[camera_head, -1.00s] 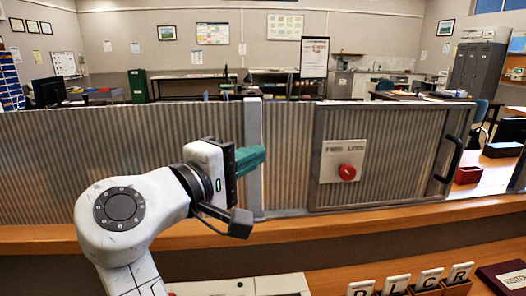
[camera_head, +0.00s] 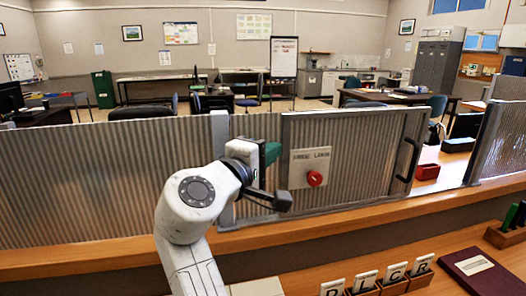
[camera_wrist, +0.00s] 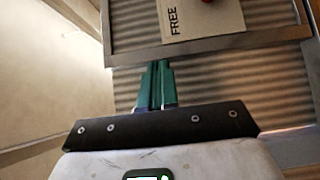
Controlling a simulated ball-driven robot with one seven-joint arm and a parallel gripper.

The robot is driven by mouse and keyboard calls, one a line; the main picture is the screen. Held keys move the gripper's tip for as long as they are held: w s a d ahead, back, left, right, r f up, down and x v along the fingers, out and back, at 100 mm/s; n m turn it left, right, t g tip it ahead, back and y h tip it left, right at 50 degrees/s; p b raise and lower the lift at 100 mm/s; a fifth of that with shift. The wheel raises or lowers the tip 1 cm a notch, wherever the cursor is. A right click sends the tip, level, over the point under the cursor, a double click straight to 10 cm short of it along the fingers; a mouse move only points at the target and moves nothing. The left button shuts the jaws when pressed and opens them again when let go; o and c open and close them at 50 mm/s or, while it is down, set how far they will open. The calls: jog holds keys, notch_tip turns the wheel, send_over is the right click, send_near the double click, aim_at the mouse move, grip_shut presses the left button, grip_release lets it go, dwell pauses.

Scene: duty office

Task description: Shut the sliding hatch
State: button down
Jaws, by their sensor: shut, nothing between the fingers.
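The sliding hatch (camera_head: 345,195) is a corrugated grey metal panel in a frame. It carries a black handle (camera_head: 411,160) on its right edge and a plate (camera_head: 309,168) with a red knob (camera_head: 314,179). An open gap shows between its right edge and the panel further right. The plate also shows at the top of the wrist view (camera_wrist: 200,18), reading FREE. My gripper (camera_head: 272,152) is left of the plate, in front of the corrugated panels, away from the handle. Its green fingers (camera_wrist: 155,84) are shut and empty.
A wooden counter (camera_head: 390,208) runs along below the hatch. A red box (camera_head: 427,172) and a black tray (camera_head: 458,145) stand in the gap. Lettered card holders (camera_head: 365,281) and a maroon book (camera_head: 488,272) lie on the near desk. A fixed panel (camera_head: 500,140) stands at the right.

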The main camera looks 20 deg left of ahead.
aim_at(380, 138)
jog(key=w+d+p, duration=0.1)
jog(key=w+d, duration=0.3)
jog(key=d, duration=0.2)
jog(key=w+d+p, duration=0.1)
jog(key=w+d, duration=0.4)
jog(key=d, duration=0.2)
jog(key=w+d, duration=0.4)
jog(key=d, duration=0.3)
jog(key=shift+w+d+p, duration=0.25)
jog(key=shift+w+p, duration=0.15)
jog(key=shift+w+d, duration=0.1)
jog(key=shift+d, duration=0.1)
jog(key=shift+r, duration=0.1)
